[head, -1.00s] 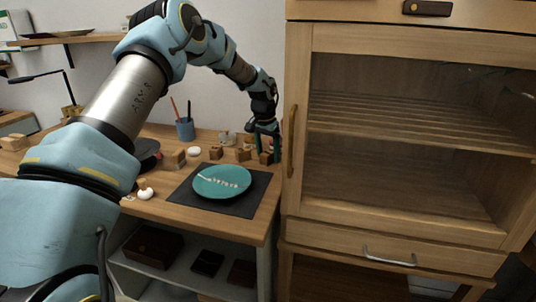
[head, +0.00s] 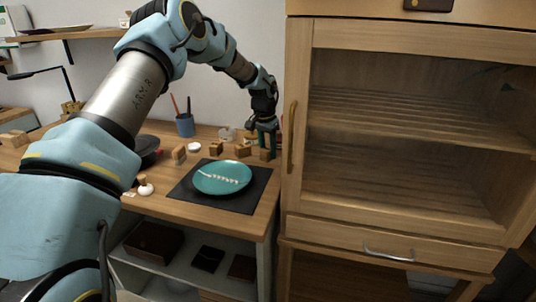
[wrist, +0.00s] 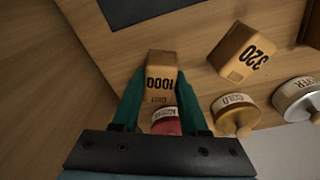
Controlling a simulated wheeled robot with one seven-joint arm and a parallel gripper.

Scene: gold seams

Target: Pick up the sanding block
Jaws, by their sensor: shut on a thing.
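A small wooden sanding block marked 1000 (wrist: 161,78) is between the two fingers of my gripper (wrist: 160,88) in the wrist view. The fingers touch its sides, so my gripper is shut on it. In the head view my gripper (head: 267,140) points down at the back right of the workbench, beside the cabinet, with the block (head: 265,155) low at its fingertips. I cannot tell any gap between block and bench. Another block, marked 320 (wrist: 242,52), lies to the right in the wrist view, apart from my fingers.
A red-labelled jar (wrist: 165,121), a gold jar (wrist: 235,116) and a silver jar (wrist: 298,98) stand close by. A teal plate (head: 222,178) rests on a dark mat (head: 250,198). The tall wooden cabinet (head: 297,190) borders the bench on the right. A pencil cup (head: 185,125) stands behind.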

